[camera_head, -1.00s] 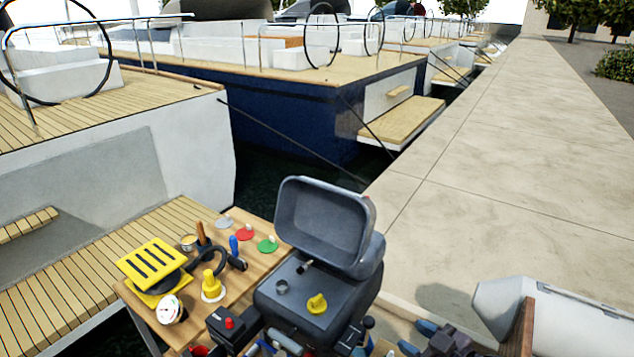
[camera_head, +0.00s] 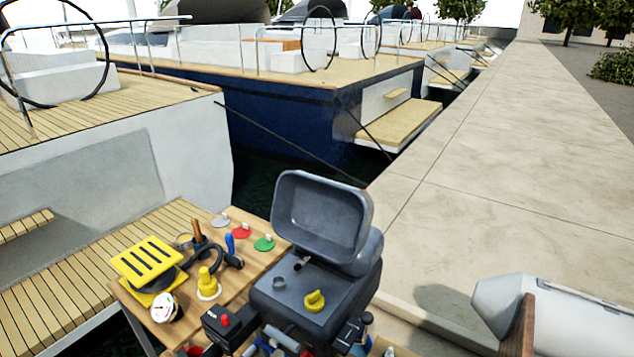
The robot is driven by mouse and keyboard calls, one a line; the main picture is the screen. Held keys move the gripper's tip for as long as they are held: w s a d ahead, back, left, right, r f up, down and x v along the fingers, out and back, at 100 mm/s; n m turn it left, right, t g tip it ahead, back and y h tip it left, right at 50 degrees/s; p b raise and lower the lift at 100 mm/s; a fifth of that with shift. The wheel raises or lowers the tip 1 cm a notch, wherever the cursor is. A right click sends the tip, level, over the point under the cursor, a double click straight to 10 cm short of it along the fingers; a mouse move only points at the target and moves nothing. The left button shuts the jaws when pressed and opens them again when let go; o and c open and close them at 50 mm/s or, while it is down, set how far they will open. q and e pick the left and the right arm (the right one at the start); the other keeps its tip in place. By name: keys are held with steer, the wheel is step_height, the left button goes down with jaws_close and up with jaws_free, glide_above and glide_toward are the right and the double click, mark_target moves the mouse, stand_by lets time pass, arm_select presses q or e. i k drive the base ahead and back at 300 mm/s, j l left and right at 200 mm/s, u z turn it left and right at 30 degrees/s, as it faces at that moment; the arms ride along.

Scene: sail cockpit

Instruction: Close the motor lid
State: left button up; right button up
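The motor lid (camera_head: 322,215) is a dark grey, hollow cover. It stands open, tilted up at the back of the motor, with its inside facing me. The motor body (camera_head: 285,300) is dark grey. Its exposed top carries a yellow knob (camera_head: 314,300), a round grey ring (camera_head: 279,284) and a small dark fitting (camera_head: 301,264). Neither of my grippers shows in the head view now. Nothing visible touches the lid.
A wooden table (camera_head: 190,323) left of the motor holds a yellow slotted block (camera_head: 150,259), a gauge (camera_head: 166,308), a yellow fitting (camera_head: 207,285) and coloured discs. A grey inflatable boat (camera_head: 580,315) lies right. The stone quay (camera_head: 500,180) is clear.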

mark_target(327, 218)
steer(key=k+j, duration=0.2)
steer(key=j, duration=0.25)
steer(key=j+u, duration=0.15)
steer(key=u, duration=0.35)
steer(key=i+j+u, duration=0.15)
steer(key=u, duration=0.3)
